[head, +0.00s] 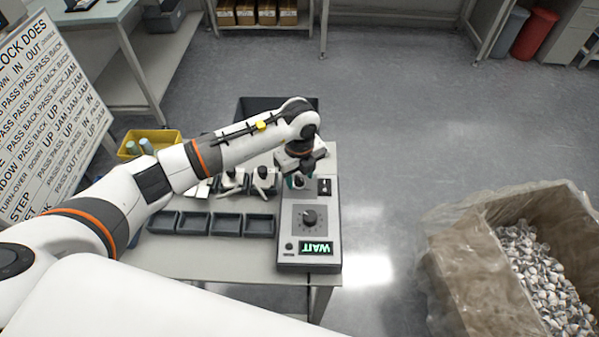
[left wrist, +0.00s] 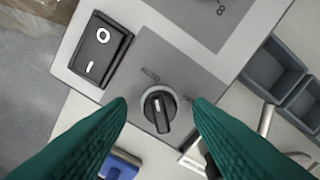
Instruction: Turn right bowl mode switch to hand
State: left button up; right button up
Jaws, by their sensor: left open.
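A grey control box (head: 310,238) stands on the table with a green WAIT display (head: 317,248). In the left wrist view, the mode switch (left wrist: 160,112) is a round black knob with a ridge across it and a white mark. AUTO is printed at its upper left; a partly covered label starting with HA is at its right. The ridge stands nearly upright, its white mark towards the AUTO side. My left gripper (head: 297,182) is over the box's far end, pointing down. Its green fingers are open, one on each side of the knob, with gaps. My right gripper is out of view.
A black rocker switch (left wrist: 101,48) sits beside the knob. A large dial (head: 309,218) is nearer on the box. Grey trays (head: 227,224) line the table to its left, with white holders behind. A yellow bin (head: 150,137) is farther left. A parts carton (head: 470,262) stands right.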

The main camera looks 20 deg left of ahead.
pick_arm(q)
jog(key=shift+f, duration=0.3)
jog(key=c, duration=1)
